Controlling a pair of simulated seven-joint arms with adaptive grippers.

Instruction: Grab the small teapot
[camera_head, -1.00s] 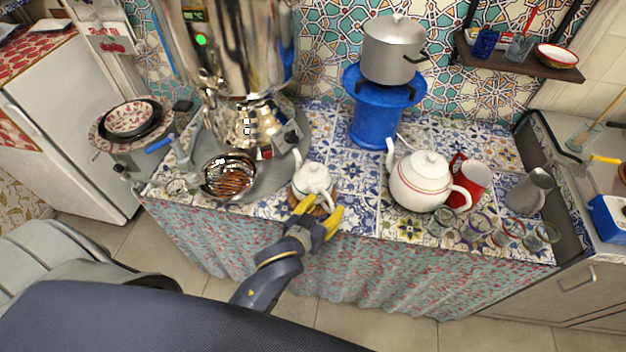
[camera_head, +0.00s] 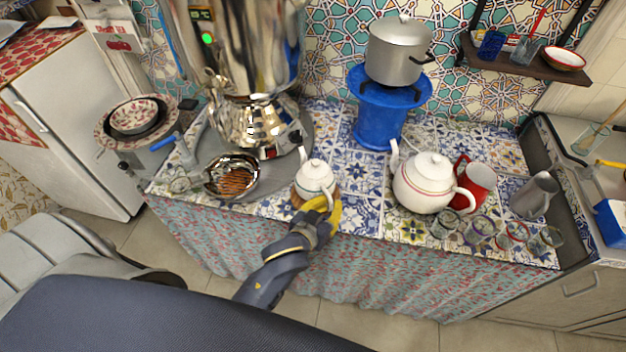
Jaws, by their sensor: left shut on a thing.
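The small white teapot (camera_head: 314,177) stands upright near the front edge of the tiled counter, on or just above a brown round base that is partly hidden. Its spout points to the upper left, and its handle faces my gripper. My left gripper (camera_head: 326,208), with yellow fingers, is shut on the small teapot at its handle side. The fingers hide part of the handle and lower body. My right gripper is not in view.
A larger white teapot (camera_head: 424,183) stands to the right, with a red jug (camera_head: 476,184) and several glasses beside it. The large samovar (camera_head: 250,60) stands behind left, with a metal bowl (camera_head: 232,177) in front. A blue stand (camera_head: 384,112) holds a pot (camera_head: 397,50).

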